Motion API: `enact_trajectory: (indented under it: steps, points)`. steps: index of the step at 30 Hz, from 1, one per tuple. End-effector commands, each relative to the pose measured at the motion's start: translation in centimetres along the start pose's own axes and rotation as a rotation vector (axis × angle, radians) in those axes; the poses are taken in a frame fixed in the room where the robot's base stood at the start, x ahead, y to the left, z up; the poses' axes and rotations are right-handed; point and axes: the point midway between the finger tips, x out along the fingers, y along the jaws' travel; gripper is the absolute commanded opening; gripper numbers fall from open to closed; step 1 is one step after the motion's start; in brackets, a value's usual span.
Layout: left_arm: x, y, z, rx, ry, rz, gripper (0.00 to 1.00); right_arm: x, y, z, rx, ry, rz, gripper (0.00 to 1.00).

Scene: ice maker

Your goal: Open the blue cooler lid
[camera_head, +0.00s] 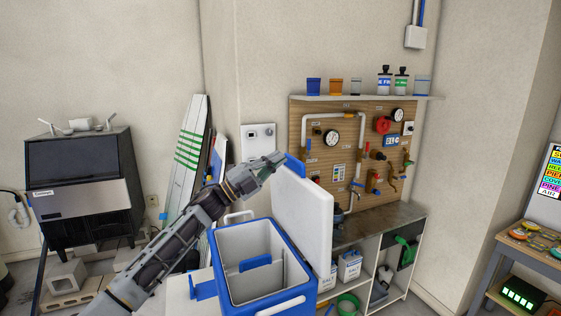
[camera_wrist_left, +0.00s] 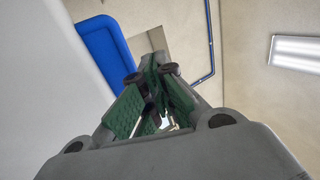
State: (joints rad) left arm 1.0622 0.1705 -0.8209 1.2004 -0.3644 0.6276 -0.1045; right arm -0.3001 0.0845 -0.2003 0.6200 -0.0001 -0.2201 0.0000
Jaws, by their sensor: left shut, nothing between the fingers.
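The blue cooler (camera_head: 262,303) stands low in the middle of the head view, and its grey inside shows. Its white-faced lid (camera_head: 303,215) stands upright, swung open along the cooler's right side. A blue part (camera_head: 293,166) shows at the lid's top corner. My left gripper (camera_head: 275,159) is shut and empty, up by the lid's top left edge. In the left wrist view, the gripper's green-padded fingers (camera_wrist_left: 152,92) point past the lid's pale face (camera_wrist_left: 45,75) and the blue part (camera_wrist_left: 105,50). I cannot tell whether they touch. My right gripper is not in view.
A wooden panel with gauges and valves (camera_head: 348,140) stands over a counter (camera_head: 380,222) behind the lid. An ice maker (camera_head: 85,180) is at the left. White boards (camera_head: 190,150) lean on the wall behind my left arm. A workbench (camera_head: 545,250) is at the right.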

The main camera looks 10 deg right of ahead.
Motion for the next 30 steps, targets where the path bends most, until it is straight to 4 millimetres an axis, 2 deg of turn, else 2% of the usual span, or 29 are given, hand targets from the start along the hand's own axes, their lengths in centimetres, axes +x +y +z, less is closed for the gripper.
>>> enact_trajectory:
  steps: [11, 30]
  points:
    - [-2.3, -1.6, 0.2, 0.001, 0.001, 0.001, 0.00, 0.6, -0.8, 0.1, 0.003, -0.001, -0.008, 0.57]
    - [-7.6, -5.6, 0.2, 0.001, 0.000, 0.001, 0.00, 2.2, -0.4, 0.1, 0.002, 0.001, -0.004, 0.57]
